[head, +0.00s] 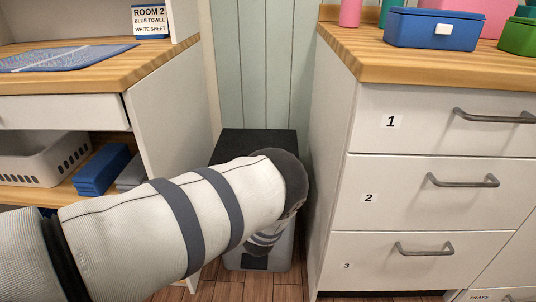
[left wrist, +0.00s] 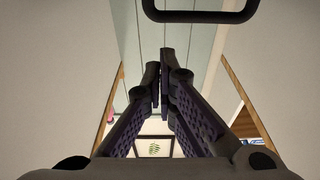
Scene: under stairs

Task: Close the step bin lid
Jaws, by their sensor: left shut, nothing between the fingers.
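The step bin stands on the floor in the gap between two white cabinets. Its dark top (head: 258,140) shows behind my left arm, and its grey lower front (head: 281,259) shows below the arm. The arm covers the middle of the bin, so I cannot tell from this whether the lid is raised or down. In the head view my left arm reaches across the bin's front, and its gripper is hidden. In the left wrist view the left gripper (left wrist: 160,75) has its fingers together with nothing between them. My right gripper is not in view.
A white drawer cabinet (head: 431,193) with handles stands close on the right. A wooden-topped shelf unit (head: 165,100) stands on the left with a basket (head: 42,158) and blue towels (head: 102,169). A pale green panelled wall (head: 253,65) is behind. The gap is narrow.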

